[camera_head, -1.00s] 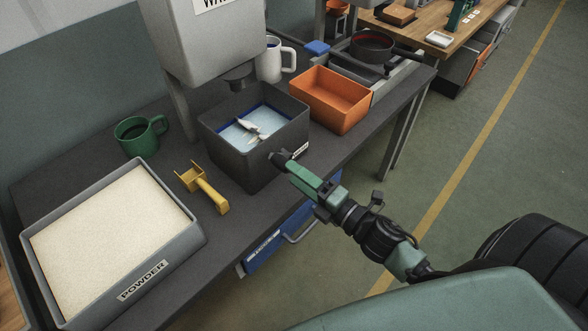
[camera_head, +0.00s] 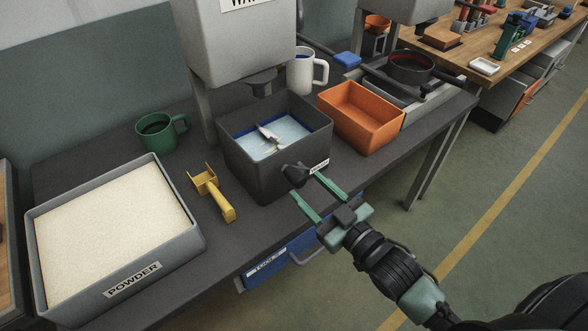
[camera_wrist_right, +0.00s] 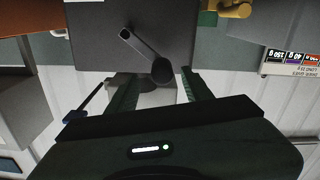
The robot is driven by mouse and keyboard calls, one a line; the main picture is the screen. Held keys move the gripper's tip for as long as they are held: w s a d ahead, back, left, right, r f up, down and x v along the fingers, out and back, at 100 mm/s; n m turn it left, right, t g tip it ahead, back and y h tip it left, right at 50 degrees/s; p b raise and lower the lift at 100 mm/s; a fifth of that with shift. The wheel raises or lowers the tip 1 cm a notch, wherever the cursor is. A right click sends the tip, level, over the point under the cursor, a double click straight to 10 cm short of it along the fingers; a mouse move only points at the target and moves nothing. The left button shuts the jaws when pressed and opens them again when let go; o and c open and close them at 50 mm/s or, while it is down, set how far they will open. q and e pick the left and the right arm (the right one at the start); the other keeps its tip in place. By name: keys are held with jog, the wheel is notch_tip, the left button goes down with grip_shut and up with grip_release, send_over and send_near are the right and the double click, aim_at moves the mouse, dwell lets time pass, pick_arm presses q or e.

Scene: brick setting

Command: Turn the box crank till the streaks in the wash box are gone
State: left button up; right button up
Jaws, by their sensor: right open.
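The dark grey wash box (camera_head: 262,182) stands on the bench under a grey dispenser. Pale blue liquid (camera_head: 285,132) fills it, with a whitish-grey streaked patch (camera_head: 268,135) near the middle. The black box crank (camera_head: 296,174) is on its front wall; its arm and round knob (camera_wrist_right: 162,70) show in the right wrist view. My right gripper (camera_head: 318,197) is open in front of the wall, its green fingers spread. In the wrist view the knob appears between the fingertips, with no visible grip on it. My left gripper is not in view.
A powder tray (camera_head: 198,246), a yellow scoop (camera_head: 222,203) and a green mug (camera_head: 160,134) are to the left. A white mug (camera_head: 301,72) stands behind the box. An orange bin (camera_head: 362,132) is close on its right. Floor is clear right of the bench.

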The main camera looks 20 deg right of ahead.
aim_at(288, 171)
jog(key=shift+w+a+m, duration=0.1)
jog(key=shift+w+m, duration=0.15)
jog(key=shift+m, duration=0.25)
jog(key=p+x, duration=0.1)
jog(key=x, duration=0.6)
jog(key=shift+a, duration=0.15)
